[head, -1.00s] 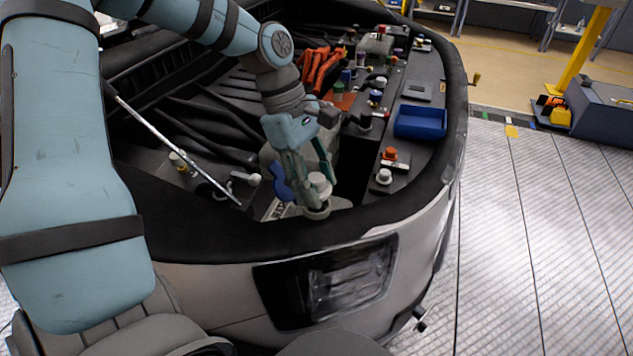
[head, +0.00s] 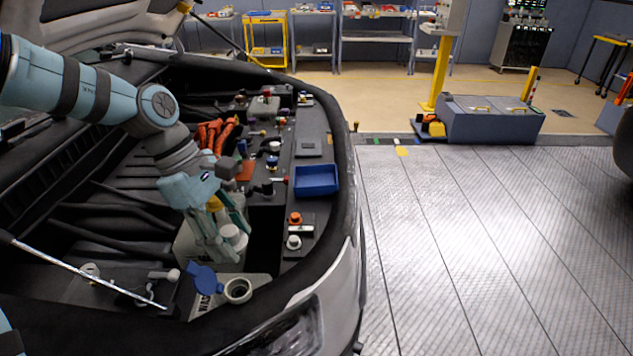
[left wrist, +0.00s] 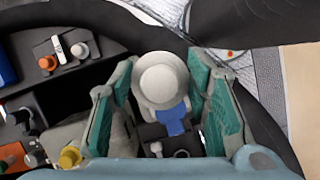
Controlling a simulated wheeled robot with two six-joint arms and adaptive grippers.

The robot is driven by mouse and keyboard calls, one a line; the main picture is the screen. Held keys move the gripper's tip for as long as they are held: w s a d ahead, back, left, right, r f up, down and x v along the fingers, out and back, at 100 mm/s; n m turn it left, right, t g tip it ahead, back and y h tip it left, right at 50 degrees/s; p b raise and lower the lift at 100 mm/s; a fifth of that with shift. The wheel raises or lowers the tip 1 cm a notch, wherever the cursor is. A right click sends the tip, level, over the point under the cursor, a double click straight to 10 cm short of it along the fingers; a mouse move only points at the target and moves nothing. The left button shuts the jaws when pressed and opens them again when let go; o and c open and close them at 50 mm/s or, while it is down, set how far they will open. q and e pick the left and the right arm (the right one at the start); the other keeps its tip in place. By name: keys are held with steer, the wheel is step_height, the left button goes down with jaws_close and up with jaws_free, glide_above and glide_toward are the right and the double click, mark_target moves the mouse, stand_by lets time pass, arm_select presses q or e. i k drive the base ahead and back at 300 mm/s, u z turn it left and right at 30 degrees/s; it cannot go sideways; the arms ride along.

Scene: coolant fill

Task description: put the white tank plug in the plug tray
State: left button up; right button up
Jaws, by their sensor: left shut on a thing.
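The white tank plug (head: 231,236) is between the fingers of my left gripper (head: 222,244), which is shut on it. In the left wrist view, the round plug (left wrist: 162,79) sits between the two green-padded fingers. The plug is clear of the tank's round filler neck (head: 238,290), whose open mouth shows just below it. A blue flap (head: 204,279) is beside the neck. The blue plug tray (head: 316,181) lies to the right and farther back, on the dark ledge, and looks empty. My right gripper is not in view.
Orange (head: 295,218) and white (head: 294,242) caps stand on the ledge between the neck and the tray. Small fittings and orange cables (head: 218,133) lie behind. A metal rod (head: 85,272) slants across the front left. The bay's dark rim (head: 345,200) curves around the right.

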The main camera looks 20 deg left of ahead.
mark_target(316, 180)
steer(key=z, duration=0.45)
steer(key=k, duration=0.55)
steer(key=z, duration=0.65)
steer(key=i, duration=2.1)
steer(key=u, duration=1.05)
steer(key=i, duration=1.3)
steer(key=u, duration=1.8)
steer(key=i, duration=0.35)
steer(key=u, duration=0.1)
